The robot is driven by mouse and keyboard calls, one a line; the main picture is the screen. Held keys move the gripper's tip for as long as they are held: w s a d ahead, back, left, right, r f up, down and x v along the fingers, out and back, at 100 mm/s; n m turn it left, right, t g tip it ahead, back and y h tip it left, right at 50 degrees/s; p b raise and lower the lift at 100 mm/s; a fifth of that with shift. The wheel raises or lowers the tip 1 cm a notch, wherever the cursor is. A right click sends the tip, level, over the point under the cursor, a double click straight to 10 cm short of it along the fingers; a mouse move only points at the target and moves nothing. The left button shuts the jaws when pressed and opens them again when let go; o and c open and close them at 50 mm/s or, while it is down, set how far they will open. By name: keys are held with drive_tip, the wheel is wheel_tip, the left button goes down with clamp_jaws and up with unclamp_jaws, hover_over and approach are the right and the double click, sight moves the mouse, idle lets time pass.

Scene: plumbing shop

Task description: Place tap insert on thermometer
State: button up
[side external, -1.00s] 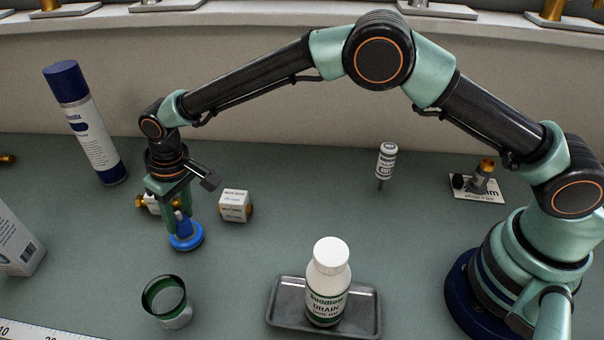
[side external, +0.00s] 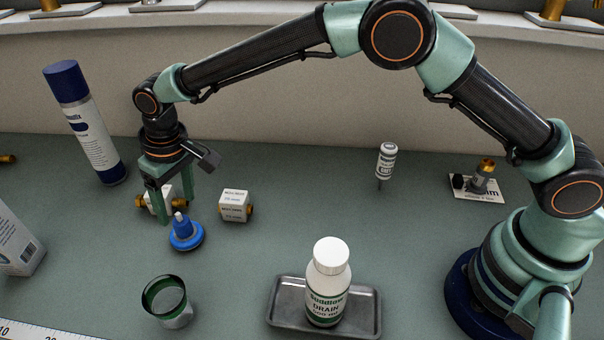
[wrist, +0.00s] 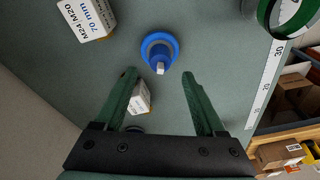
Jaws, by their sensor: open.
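A blue round piece (side external: 186,236) lies flat on the bench at left, with a narrower blue part and a pale grey stem (side external: 180,217) standing upright on it. I cannot tell whether this is the tap insert resting on the thermometer or one single part. It also shows in the wrist view as a blue disc (wrist: 160,49) with its pale tip towards me. My gripper (side external: 177,210) is open and empty, pointing down just above and behind the stem. In the wrist view the open fingers (wrist: 159,74) are spread apart, with the blue piece beyond their tips.
White boxes with brass fittings stand close by, one behind my fingers (side external: 154,199) and one to the right (side external: 235,206). A spray can (side external: 92,135), a green-rimmed cup (side external: 168,304), a tray (side external: 277,305) with a white bottle (side external: 328,285), and a labelled card (side external: 488,196) stand around.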

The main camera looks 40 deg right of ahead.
wheel_tip(320, 180, up, 8)
drive_tip(key=s, duration=0.1)
drive_tip(key=s+d+r+m+t, duration=0.1)
drive_tip(key=s+d+r, duration=0.1)
drive_tip(key=d+r, duration=0.5)
drive_tip(key=s+d+r+m+t, duration=0.1)
drive_tip(key=d+r, duration=0.3)
drive_tip(key=d, duration=0.8)
drive_tip(key=s+d+f+m+t+h, duration=0.1)
drive_tip(key=s+d+f+m+t, duration=0.1)
drive_tip(key=s+d, duration=1.2)
drive_tip(key=shift+s+d+f+m, duration=0.2)
drive_tip(key=shift+d+f+m, duration=0.2)
drive_tip(key=shift+d, duration=0.2)
drive_tip(key=shift+r, duration=0.1)
